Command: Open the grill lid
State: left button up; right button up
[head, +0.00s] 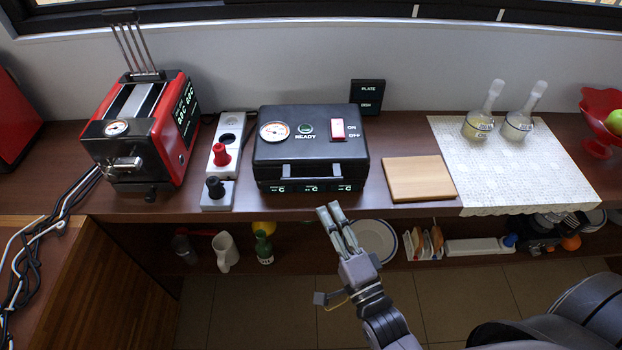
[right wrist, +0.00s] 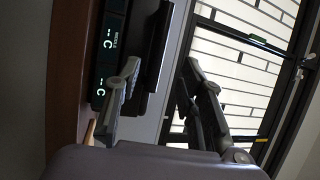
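The grill (head: 285,152) is a black box on the counter with a round gauge, a READY label and a red-and-white on/off switch. Its lid (head: 310,119) is down. Two light brackets show at its front, above a strip of displays. My right gripper (head: 330,208) is in front of and below the grill's front edge, apart from it. In the right wrist view the right gripper (right wrist: 160,70) is open, its fingers spread and empty. The grill's display front (right wrist: 112,40) and a dark bar-like part (right wrist: 158,45) lie beyond the fingers. My left gripper is not in view.
A red toaster (head: 145,135) and a power strip (head: 227,150) stand left of the grill. A wooden board (head: 418,180) lies to its right, then a white mat (head: 540,180) with two bottles. A shelf below holds a plate (head: 375,236) and a mug (head: 225,250).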

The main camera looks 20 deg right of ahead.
aim_at(311, 184)
jog(key=x, duration=1)
jog(key=shift+f+p, duration=0.1)
jog(key=shift+p, duration=0.25)
grip_shut()
